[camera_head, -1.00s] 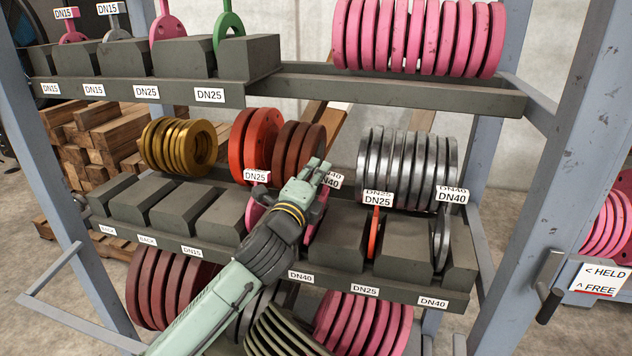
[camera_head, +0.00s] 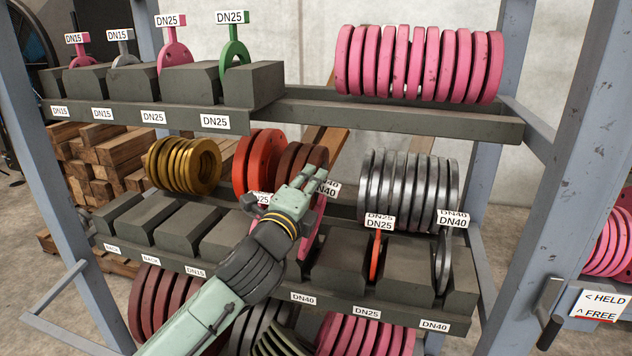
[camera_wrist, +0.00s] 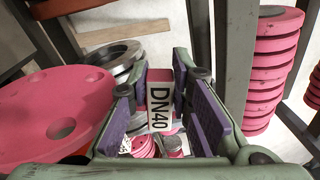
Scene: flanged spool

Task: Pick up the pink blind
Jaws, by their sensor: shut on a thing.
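My gripper (camera_head: 312,178) is at the middle shelf, shut on the tagged handle of a pink blind (camera_head: 318,232). The arm hides most of this blind in the head view. In the wrist view the blind's DN40 tag (camera_wrist: 160,106) stands between the purple finger pads. A second pink blind (camera_head: 174,58), tagged DN25, stands in a block on the top shelf. I cannot tell whether the held blind is still seated in its slot.
Grey blocks (camera_head: 345,262) line the middle shelf. An orange-red blind (camera_head: 375,257) and a grey blind (camera_head: 443,262) stand to the right. Behind are red-orange discs (camera_head: 256,160) and grey discs (camera_head: 405,185). A large pink disc (camera_wrist: 45,112) is close beside the gripper.

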